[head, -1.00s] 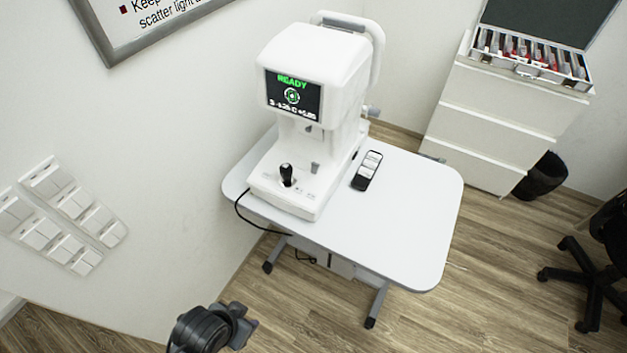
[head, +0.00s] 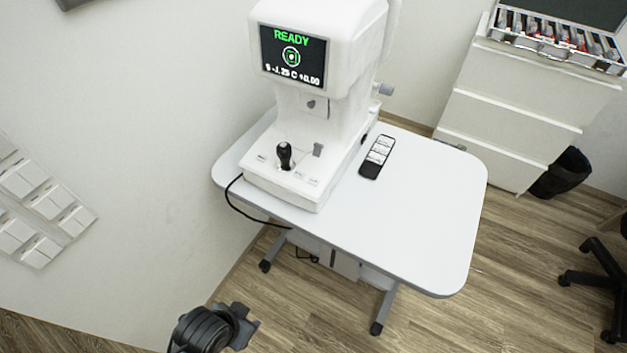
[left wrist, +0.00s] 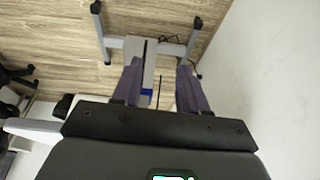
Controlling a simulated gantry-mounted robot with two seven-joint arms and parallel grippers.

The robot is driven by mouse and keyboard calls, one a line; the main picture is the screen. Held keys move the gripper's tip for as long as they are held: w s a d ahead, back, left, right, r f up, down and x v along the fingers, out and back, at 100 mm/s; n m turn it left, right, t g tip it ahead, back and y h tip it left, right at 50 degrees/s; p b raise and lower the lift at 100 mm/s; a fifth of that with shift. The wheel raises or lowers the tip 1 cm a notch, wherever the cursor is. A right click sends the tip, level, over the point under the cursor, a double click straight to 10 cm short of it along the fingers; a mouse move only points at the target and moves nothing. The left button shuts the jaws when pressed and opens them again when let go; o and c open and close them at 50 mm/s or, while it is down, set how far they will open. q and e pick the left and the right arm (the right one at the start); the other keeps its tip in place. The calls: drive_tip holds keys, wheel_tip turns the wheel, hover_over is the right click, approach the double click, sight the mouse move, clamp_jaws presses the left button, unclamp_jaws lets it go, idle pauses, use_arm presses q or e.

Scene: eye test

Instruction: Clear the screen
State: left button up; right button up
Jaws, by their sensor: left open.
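The screen (head: 293,56) is on the front of a white eye-test machine (head: 327,148). It reads "READY" in green above a green target mark, with a line of white digits below. The machine stands on a white table (head: 420,220), with a black joystick (head: 284,155) on its base. My left gripper (head: 250,325) is at the bottom of the head view, in front of and below the table, well apart from the machine. In the left wrist view its two fingers (left wrist: 160,85) are spread with nothing held between them. My right gripper is not in view.
A black remote with white buttons (head: 377,157) lies on the table right of the machine. A black cable (head: 240,207) hangs over the table's left edge. A white drawer cabinet (head: 515,120) with an open lens case (head: 560,40), a dark bin (head: 562,173) and a chair base (head: 598,280) are at right.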

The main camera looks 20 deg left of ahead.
use_arm(q)
drive_tip(key=shift+f, duration=0.1)
clamp_jaws()
idle(1.5)
